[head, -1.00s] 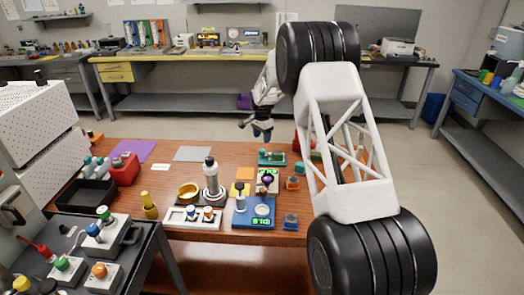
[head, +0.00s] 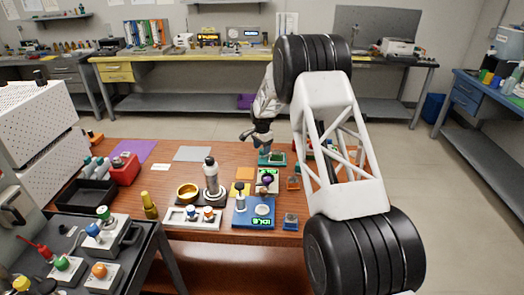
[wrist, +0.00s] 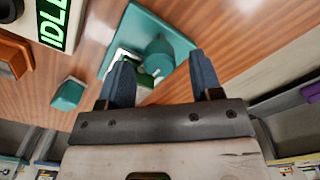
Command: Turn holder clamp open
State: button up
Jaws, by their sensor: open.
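The teal holder (wrist: 117,47) is a flat plate with a round teal knob (wrist: 158,57) and a pale and green part beside the knob. I take it to be the holder with the clamp. In the head view the holder (head: 272,158) lies on the wooden table, towards its back. My gripper (wrist: 160,65) is open, with its two dark blue fingers apart on either side of the knob in the wrist view. Whether the fingers touch it, or how high they are, I cannot tell. In the head view my gripper (head: 264,143) is just above the holder.
A small teal block (wrist: 68,95) and a unit reading IDLE (wrist: 52,22) are left of the holder. A grey mat (head: 193,154) lies bare at the left.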

jog(key=shift+f, duration=0.75)
jog(key=c, duration=0.9)
